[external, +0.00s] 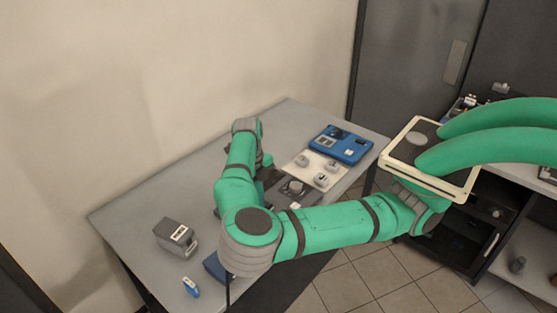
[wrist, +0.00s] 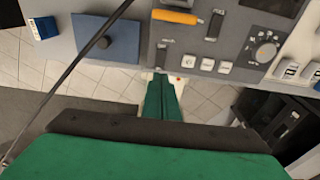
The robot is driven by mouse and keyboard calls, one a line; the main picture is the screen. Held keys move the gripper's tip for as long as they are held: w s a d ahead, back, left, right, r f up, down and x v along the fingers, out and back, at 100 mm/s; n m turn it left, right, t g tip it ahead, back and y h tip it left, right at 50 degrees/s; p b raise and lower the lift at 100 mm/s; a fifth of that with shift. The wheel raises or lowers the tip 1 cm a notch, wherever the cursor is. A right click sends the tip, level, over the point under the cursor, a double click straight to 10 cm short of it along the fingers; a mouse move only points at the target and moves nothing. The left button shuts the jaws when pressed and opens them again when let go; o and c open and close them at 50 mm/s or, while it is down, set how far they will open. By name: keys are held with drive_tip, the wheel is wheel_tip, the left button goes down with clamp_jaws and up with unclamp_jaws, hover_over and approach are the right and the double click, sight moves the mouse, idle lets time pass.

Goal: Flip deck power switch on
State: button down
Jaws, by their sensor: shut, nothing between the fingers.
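The deck (wrist: 205,45) is a grey panel at the top of the wrist view, with a dial, white buttons, slots and an orange bar. It also shows in the external view (external: 297,190), partly behind my arm. My gripper (wrist: 161,78) is shut and empty, its green fingers together at the deck's near edge. A small red-orange spot (wrist: 179,79) is just right of the fingertips. I cannot tell which control is the power switch; the fingers may cover it. Contact with the deck cannot be told. In the external view the fingers are hidden or unclear.
A grey boxy device (external: 175,236) and a small blue item (external: 190,287) sit at the table's near left.

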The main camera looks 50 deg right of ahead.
drive_tip(key=shift+w+r, duration=0.1)
drive_tip(key=shift+r, duration=0.75)
drive_tip(key=shift+s, duration=0.7)
drive_tip(key=f, duration=0.4)
drive_tip(key=s+f, duration=0.1)
drive_tip(key=f, duration=0.9)
drive_tip(key=shift+s, duration=0.35)
